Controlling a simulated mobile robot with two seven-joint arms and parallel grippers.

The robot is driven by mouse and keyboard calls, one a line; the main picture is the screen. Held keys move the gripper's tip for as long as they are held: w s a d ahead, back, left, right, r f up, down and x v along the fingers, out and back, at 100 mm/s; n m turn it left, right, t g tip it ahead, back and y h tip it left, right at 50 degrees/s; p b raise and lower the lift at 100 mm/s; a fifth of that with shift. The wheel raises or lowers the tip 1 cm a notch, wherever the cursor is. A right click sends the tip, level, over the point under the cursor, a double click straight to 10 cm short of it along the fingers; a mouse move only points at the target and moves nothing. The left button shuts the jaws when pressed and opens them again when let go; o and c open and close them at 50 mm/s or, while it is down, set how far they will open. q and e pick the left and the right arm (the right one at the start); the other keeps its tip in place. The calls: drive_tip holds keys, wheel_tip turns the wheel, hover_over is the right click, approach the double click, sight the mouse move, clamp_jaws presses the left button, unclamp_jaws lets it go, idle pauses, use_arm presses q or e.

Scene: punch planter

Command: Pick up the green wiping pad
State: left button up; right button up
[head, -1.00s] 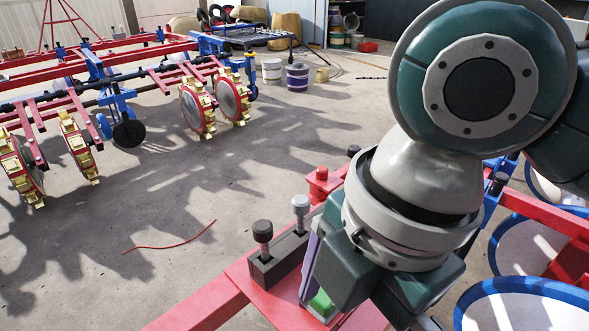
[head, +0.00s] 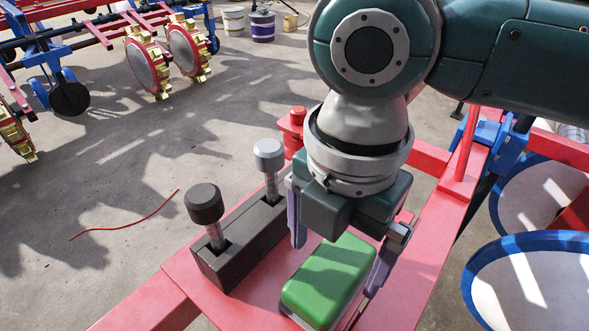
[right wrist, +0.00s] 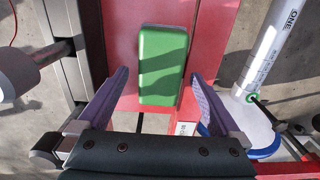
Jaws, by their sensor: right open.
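The green wiping pad (head: 328,277) lies on the flat red plate (head: 262,302) of the frame. It also shows in the right wrist view (right wrist: 163,65), lengthwise ahead of the jaws. My right gripper (head: 335,262) is open above the pad, with one purple finger toward each long side. In the right wrist view my right gripper's fingers (right wrist: 160,82) stand apart with the pad between and beyond their tips. No contact with the pad shows. My left gripper is not in view.
A dark block (head: 240,243) with two levers, one black-knobbed (head: 204,203) and one grey-knobbed (head: 268,155), stands just left of the pad. A red wire (head: 130,222) lies on the open concrete floor.

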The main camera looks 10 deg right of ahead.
sight(333, 268)
wheel_tip(333, 268, down, 4)
drive_tip(key=shift+s+r+b, duration=0.15)
drive_tip(key=shift+r+b, duration=0.1)
drive_tip(key=shift+b, duration=0.35)
drive_tip(key=shift+r, duration=0.1)
drive_tip(key=c, duration=1.2)
